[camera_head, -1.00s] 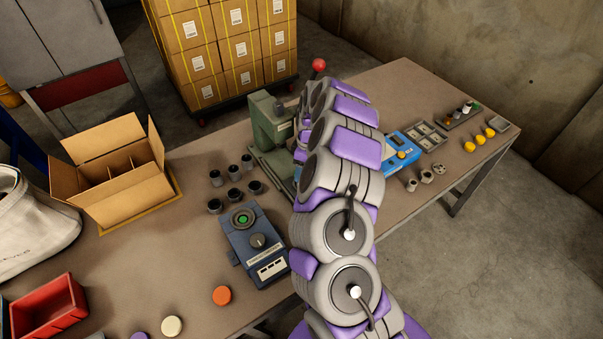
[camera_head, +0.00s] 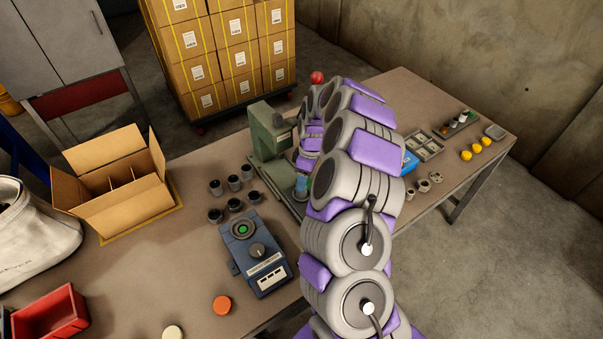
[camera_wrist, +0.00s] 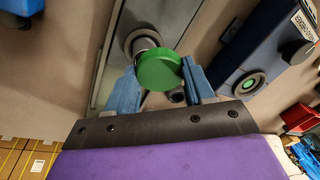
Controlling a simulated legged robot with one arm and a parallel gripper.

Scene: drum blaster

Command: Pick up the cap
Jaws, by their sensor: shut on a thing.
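A round green cap (camera_wrist: 158,68) sits between the two blue fingers of my gripper (camera_wrist: 161,84) in the wrist view. My gripper is shut on it. Behind the cap is a grey round part (camera_wrist: 143,42), partly covered by the cap; I cannot tell whether they touch. In the head view my gripper (camera_head: 302,185) shows as a small blue piece beside the green press (camera_head: 268,140), mostly hidden by my arm. The cap cannot be made out clearly there.
A blue control box (camera_head: 257,256) with a green button stands in front of the press. Several dark cups (camera_head: 233,183) stand left of it. Yellow pieces (camera_head: 476,149) are at right.

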